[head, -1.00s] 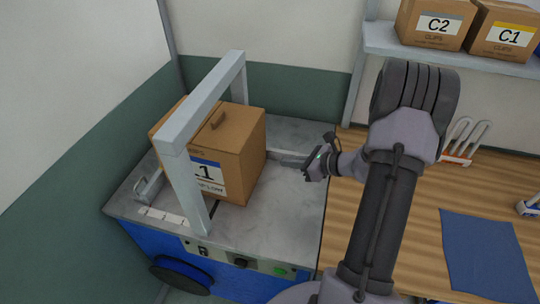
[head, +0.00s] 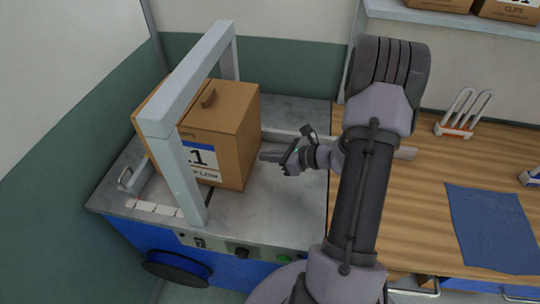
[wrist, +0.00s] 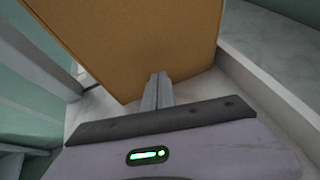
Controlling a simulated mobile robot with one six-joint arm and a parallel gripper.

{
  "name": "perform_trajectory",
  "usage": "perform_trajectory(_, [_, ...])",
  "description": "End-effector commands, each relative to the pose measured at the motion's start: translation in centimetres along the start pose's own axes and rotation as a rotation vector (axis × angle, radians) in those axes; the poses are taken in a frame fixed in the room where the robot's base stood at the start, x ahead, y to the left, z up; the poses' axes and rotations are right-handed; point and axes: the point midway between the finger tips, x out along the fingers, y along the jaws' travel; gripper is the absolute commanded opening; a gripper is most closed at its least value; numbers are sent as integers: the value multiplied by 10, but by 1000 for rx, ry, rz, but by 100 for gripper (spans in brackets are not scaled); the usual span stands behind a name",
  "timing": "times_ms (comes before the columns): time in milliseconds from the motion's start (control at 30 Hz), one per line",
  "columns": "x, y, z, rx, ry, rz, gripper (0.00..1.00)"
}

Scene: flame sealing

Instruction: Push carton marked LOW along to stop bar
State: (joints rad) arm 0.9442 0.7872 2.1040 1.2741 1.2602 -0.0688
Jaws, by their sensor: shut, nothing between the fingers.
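The brown carton (head: 235,135) stands upright under the grey arch (head: 185,95) of the sealing machine. Its front label (head: 203,165) has a blue band, a "1" and letters ending in "LOW"; the arch's near post hides part of it. My gripper (head: 264,157) is shut and empty at the carton's right side, low down. In the wrist view the closed fingers (wrist: 158,80) reach the lower part of the carton's face (wrist: 150,40); touching or just short, I cannot tell. A grey metal bracket (head: 127,178), perhaps the stop bar, is at the machine's left end.
A low rail (head: 285,138) runs behind the carton along the grey machine top (head: 260,205). To the right is a wooden bench (head: 415,215) with a blue cloth (head: 490,230) and a white rack (head: 465,112). Other cartons stand on a shelf (head: 450,15) above.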

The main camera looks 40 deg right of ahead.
Motion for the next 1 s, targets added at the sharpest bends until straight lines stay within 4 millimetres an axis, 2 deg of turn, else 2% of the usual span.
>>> perform_trajectory(833, [46,15,23,-1,0,3,0])
perform_trajectory(1000, [36,11,18,1,0,0,0])
